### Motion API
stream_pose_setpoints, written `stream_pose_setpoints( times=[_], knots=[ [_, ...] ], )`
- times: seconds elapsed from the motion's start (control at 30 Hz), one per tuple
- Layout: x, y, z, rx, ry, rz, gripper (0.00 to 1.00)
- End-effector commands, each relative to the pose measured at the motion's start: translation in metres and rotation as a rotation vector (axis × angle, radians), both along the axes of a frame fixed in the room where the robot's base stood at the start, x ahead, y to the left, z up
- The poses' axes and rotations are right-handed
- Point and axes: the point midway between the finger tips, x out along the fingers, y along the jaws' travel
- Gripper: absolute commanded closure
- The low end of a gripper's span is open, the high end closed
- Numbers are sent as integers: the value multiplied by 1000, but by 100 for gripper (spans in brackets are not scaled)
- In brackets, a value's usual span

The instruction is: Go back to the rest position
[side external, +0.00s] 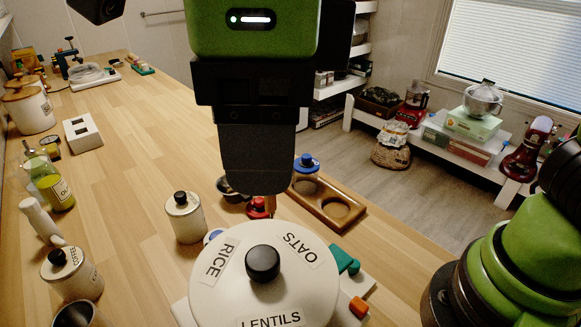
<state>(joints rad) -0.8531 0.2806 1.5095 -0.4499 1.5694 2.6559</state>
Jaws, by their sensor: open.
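My gripper (257,186) hangs from the green-and-black arm end at the upper middle, pointing down over the wooden counter (130,185). It is seen nearly edge-on, one finger covering the other, and is open. I see nothing held in it, though the space between the fingers is hidden. Its tip appears just behind and above the round white lidded container (215,285) labelled RICE, OATS and LENTILS. A small red object (258,207) shows just below the tip; I cannot tell whether they touch.
A white canister (185,220) with a black knob stands left of the gripper. A wooden holder (325,203) with round recesses lies to the right. A coffee canister (73,274), pestle (40,219) and oil bottle (50,182) line the left. The counter's middle left is clear.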

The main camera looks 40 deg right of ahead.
Motion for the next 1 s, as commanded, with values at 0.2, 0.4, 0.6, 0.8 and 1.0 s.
stream_pose_setpoints(
  times=[0.2,0.4,0.6,0.8,1.0],
  knots=[
    [7,-66,22,85,-132,442,41],
    [-4,-122,29,57,-332,899,41],
    [-26,-167,25,-120,-525,1329,41],
    [-46,-193,14,-370,-611,1659,41],
    [-54,-202,7,-506,-614,1808,41]
  ],
)
